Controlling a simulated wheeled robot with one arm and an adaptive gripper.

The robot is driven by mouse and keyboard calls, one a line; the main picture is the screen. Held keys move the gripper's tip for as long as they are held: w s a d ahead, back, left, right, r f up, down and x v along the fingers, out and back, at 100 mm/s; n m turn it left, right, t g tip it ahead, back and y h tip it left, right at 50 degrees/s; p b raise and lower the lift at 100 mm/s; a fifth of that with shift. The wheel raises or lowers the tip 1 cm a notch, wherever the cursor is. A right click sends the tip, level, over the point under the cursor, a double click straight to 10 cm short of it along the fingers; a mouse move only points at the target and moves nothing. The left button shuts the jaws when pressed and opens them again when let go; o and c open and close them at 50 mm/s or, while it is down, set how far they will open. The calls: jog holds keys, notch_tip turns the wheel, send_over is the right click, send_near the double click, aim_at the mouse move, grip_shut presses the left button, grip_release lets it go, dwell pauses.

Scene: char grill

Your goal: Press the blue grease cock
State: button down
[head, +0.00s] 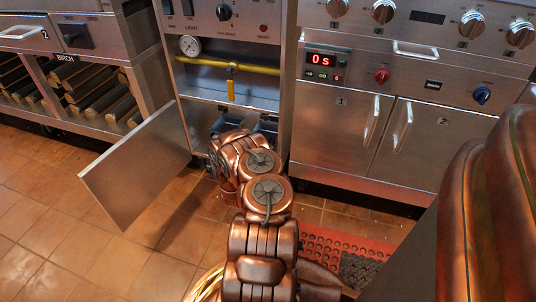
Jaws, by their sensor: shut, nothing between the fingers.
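A blue knob (481,95), the only blue cock-like handle I can make out, sits on the steel front at the right, above cabinet door 2. Its lettering is too small to read. My copper-coloured arm reaches up from the bottom middle toward the open cabinet, well left of the blue knob. My gripper cannot be made out; the wrist end of the arm hides it. Small dark shapes beside the wrist are unclear.
A red knob (382,76) is left of the blue one, beside a display (321,61) reading "0 s". The open cabinet holds a gauge (190,45) and yellow pipe (215,64). Its door (137,165) swings out left. A red mat (320,262) lies on the tiled floor.

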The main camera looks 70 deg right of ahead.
aim_at(272, 118)
jog(key=b+x, duration=0.1)
jog(key=x, duration=0.3)
jog(key=shift+d+b, duration=0.1)
jog(key=shift+b, duration=0.25)
jog(key=shift+r+b, duration=0.55)
jog(key=shift+r, duration=1.5)
jog(key=shift+w, duration=0.1)
